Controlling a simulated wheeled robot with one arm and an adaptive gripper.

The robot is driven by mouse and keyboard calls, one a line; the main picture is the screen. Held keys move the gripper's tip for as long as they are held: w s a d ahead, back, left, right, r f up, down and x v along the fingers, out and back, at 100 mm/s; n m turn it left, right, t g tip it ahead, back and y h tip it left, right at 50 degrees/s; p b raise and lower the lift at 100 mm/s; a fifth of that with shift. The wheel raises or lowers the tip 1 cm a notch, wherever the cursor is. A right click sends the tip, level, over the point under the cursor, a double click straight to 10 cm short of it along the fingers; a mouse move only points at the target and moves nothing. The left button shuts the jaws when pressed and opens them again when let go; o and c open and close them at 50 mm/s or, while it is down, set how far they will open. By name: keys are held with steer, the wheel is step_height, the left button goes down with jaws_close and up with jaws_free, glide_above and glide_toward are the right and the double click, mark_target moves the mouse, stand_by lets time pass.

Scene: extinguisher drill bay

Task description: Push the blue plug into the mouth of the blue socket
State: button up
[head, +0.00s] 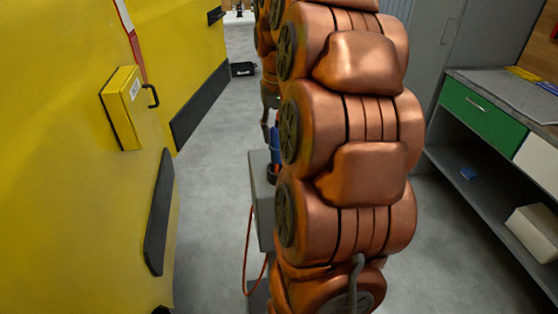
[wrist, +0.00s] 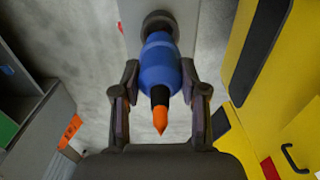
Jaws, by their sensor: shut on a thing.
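The blue plug (wrist: 160,68) is between the fingertips of my gripper (wrist: 160,76) in the wrist view. My gripper is shut on it. Its near end has a black band and an orange tip. Its far end points at a dark round fitting (wrist: 158,20) on a light grey panel, and the two appear in line and close together. A blue collar shows at the junction; I cannot tell whether it belongs to the plug or the socket, nor how deep the plug sits. In the head view a blue part (head: 275,145) shows beside my arm, which hides the gripper.
A grey box (head: 262,205) with an orange cable (head: 246,250) stands left of my arm. A yellow wall with a yellow box (head: 127,106) and black bumpers is at left. A bench with a green drawer (head: 476,112) is at right. Grey floor lies between.

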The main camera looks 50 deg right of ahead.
steer(key=shift+r+p, duration=0.3)
steer(key=shift+r, duration=0.95)
stand_by(0.9)
